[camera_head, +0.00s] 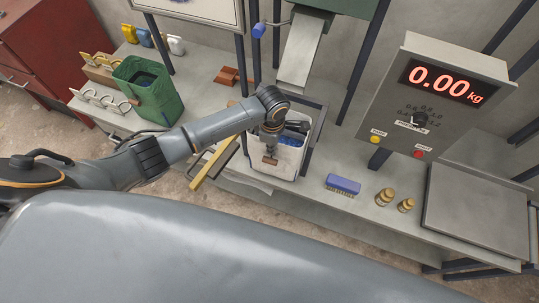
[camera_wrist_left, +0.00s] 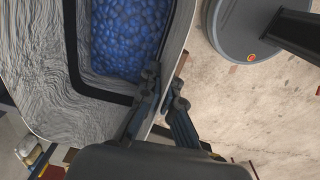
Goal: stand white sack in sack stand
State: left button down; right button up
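The white sack (camera_head: 263,165) stands upright on the bench in the head view, within or against a dark frame, the sack stand (camera_head: 317,130); I cannot tell how it is seated. In the left wrist view the pale sack wall (camera_wrist_left: 50,95) surrounds blue pellets (camera_wrist_left: 128,35), with a black band around the opening. My left gripper (camera_head: 272,133) is at the sack's near upper side. In the left wrist view its narrowly spaced fingers (camera_wrist_left: 165,84) straddle the sack's edge and appear shut on it. My right gripper is not in view.
A green sack (camera_head: 150,92) stands at the left. A yellow bar (camera_head: 215,163) lies left of the white sack. A blue brush (camera_head: 343,185), two small brass weights (camera_head: 385,197) and a scale plate (camera_head: 480,205) are to the right. A metal chute (camera_head: 300,55) hangs behind the sack.

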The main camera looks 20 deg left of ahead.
pick_arm(q)
jog(key=shift+w+f+b, duration=0.1)
jog(key=shift+w+b, duration=1.55)
jog(key=shift+w+d, duration=0.1)
jog(key=shift+w, duration=0.2)
jog(key=shift+w+b, duration=0.45)
jog(key=shift+w, duration=0.55)
jog(key=shift+w+a+b, duration=0.15)
jog(key=shift+w+b, duration=0.2)
jog(key=shift+w, duration=0.3)
jog(key=shift+w+a+b, duration=0.15)
jog(key=shift+w+b, duration=0.15)
jog(key=shift+w, duration=0.4)
jog(key=shift+f, duration=0.5)
